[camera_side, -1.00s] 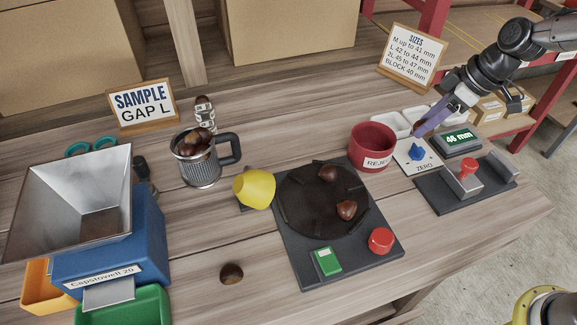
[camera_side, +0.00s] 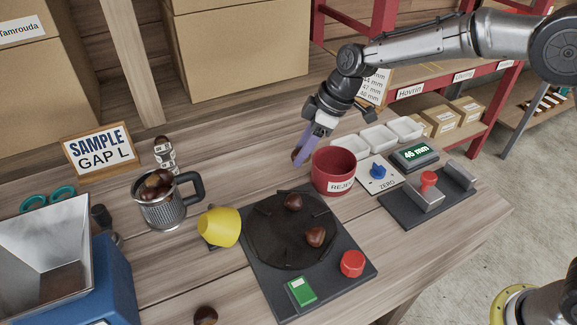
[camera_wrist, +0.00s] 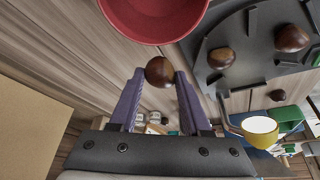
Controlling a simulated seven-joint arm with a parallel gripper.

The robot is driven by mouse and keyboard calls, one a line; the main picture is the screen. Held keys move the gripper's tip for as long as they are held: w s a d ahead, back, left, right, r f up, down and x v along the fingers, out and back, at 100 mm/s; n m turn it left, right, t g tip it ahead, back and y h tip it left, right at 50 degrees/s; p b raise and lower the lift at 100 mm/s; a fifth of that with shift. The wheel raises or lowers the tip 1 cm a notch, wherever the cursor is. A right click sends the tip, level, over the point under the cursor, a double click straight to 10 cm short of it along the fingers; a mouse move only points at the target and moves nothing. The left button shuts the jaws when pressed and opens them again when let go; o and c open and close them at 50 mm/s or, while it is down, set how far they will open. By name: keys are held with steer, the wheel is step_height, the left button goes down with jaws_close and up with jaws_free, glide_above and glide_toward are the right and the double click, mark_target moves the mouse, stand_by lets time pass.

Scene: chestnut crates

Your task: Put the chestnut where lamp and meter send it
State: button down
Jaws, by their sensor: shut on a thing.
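My gripper (camera_side: 304,152) is shut on a brown chestnut (camera_side: 296,155), left of and close to the red cup (camera_side: 333,172) marked as reject. In the wrist view the chestnut (camera_wrist: 160,71) sits between the purple fingertips, with the red cup (camera_wrist: 155,18) just above it in the picture. The meter (camera_side: 414,156) reads 46 mm. Three white trays (camera_side: 378,139) stand behind the cup. A blue knob (camera_side: 378,171) sits on the ZERO plate. The green box (camera_side: 301,291) and red button (camera_side: 352,263) are on the turntable base. I cannot tell which part is the lamp.
A black turntable (camera_side: 270,245) carries two chestnuts. A yellow cup (camera_side: 220,228) lies tilted beside it. A steel mug (camera_side: 163,210) holds chestnuts. A grey gauge (camera_side: 430,195) is at right. Another chestnut (camera_side: 205,315) lies in front.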

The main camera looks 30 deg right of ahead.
mark_target(284, 176)
steer(key=w+f, duration=0.1)
steer(key=f, duration=0.1)
steer(key=w+a+f, duration=0.1)
steer(key=w+f, duration=0.1)
steer(key=shift+a, duration=0.15)
steer(key=shift+w+f, duration=0.15)
steer(key=shift+f, duration=1.45)
steer(key=shift+f, duration=0.2)
steer(key=shift+c, duration=1.8)
jaws_free()
steer(key=shift+r, duration=0.15)
steer(key=v, duration=1.2)
steer(key=shift+r, duration=0.1)
